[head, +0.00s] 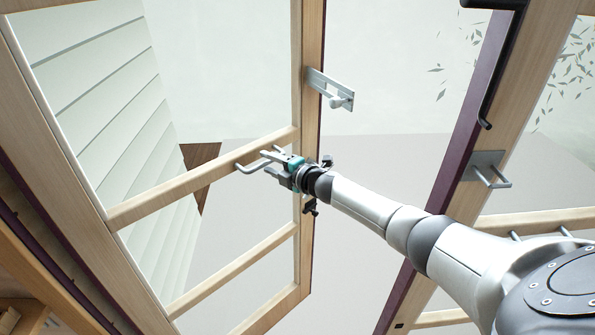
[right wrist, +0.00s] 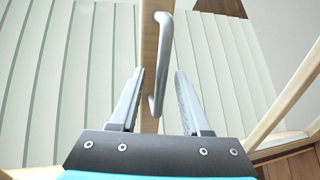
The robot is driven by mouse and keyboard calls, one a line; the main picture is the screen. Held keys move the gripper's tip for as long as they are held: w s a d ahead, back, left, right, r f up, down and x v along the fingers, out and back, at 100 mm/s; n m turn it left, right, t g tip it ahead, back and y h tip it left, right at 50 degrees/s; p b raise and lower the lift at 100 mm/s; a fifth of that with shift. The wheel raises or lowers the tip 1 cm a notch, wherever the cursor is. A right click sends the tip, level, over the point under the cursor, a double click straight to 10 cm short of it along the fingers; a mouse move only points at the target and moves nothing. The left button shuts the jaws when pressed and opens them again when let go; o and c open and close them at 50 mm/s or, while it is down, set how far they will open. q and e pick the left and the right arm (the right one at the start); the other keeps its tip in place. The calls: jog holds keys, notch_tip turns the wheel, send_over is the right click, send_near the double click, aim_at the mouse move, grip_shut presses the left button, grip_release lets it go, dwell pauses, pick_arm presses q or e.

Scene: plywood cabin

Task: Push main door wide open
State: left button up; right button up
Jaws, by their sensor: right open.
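The door (head: 310,50) is a light wood frame with glass panes at the left of the head view. It stands partly swung, with a gap between it and the wood frame on the right. A metal lever handle on a plate (head: 330,90) is on its edge stile. My right gripper (head: 264,162) is at the door's middle rail (head: 200,178), fingers open. In the right wrist view a grey bar handle (right wrist: 160,62) on the rail lies between the open fingers; I cannot tell whether they touch it. My left gripper is not in view.
At right is another wood frame (head: 500,95) with a dark edge, a black pull handle (head: 500,65) and a grey latch plate (head: 485,165). Pale plank siding (head: 95,80) shows through the door glass. The gap between the frames looks clear except for my right arm.

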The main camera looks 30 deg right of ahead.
jog(key=p+v, duration=0.1)
jog(key=v, duration=1.2)
jog(key=shift+r, duration=0.15)
dwell(0.3)
jog(key=s+d+f+m+g+h+b, duration=0.1)
jog(key=s+f+m+g+h+b, duration=0.35)
jog(key=f, duration=1.35)
jog(key=s+d+f+m+g+b, duration=0.1)
jog(key=s+f+m+b, duration=0.2)
jog(key=s+f+m, duration=0.95)
jog(key=s+a+f+n+g+b, duration=0.1)
jog(key=s+a+f+g+b, duration=0.2)
jog(key=s+f, duration=0.6)
jog(key=s+a+f+n+g+b, duration=0.15)
jog(key=s+a+f, duration=0.4)
jog(key=f, duration=0.75)
jog(key=s+a+f+m+g+b, duration=0.1)
jog(key=s+a+f+g, duration=0.1)
jog(key=s, duration=0.5)
jog(key=s+a+f+m+g+y+b, duration=0.1)
jog(key=s+a+f+m+g, duration=0.1)
jog(key=s+a+f, duration=0.3)
jog(key=s+a, duration=0.1)
jog(key=s, duration=0.2)
jog(key=shift+s+a+f, duration=0.2)
jog(key=shift+a+f, duration=0.05)
jog(key=shift+a, duration=0.15)
